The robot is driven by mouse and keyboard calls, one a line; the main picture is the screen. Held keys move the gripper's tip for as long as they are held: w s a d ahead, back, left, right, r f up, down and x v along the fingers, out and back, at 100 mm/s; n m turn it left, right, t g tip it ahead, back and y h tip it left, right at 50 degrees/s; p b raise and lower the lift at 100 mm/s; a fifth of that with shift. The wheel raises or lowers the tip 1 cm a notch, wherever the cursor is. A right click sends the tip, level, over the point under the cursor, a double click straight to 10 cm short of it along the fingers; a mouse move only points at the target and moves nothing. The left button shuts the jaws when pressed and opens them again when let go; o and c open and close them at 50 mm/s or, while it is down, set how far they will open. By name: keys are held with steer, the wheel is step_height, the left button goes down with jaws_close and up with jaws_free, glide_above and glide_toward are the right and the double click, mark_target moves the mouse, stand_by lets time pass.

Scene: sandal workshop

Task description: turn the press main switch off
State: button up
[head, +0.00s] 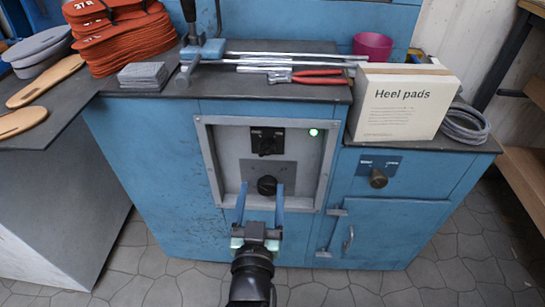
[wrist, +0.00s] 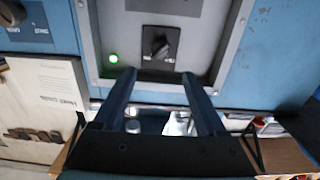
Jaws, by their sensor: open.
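A grey-framed panel (head: 233,150) is set in the front of the blue cabinet. No readable label shows which one is the main switch. In the wrist view the black switch (wrist: 160,43) and green lamp (wrist: 113,58) appear upside down. My gripper (head: 260,187) is open and empty, its two blue fingers pointing at the panel. In the head view the fingertips appear either side of the lower knob; contact cannot be told.
Right of the panel are another knob (head: 378,178) and a small door with a handle (head: 348,238). The worktop above holds a Heel pads box (head: 405,103), red-handled pliers (head: 305,77), a cable coil (head: 465,123) and orange soles (head: 120,35). The floor in front is clear.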

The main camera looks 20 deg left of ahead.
mark_target(266, 151)
steer(key=b+x, duration=0.3)
steer(key=x, duration=0.9)
steer(key=shift+w, duration=0.15)
jaws_close()
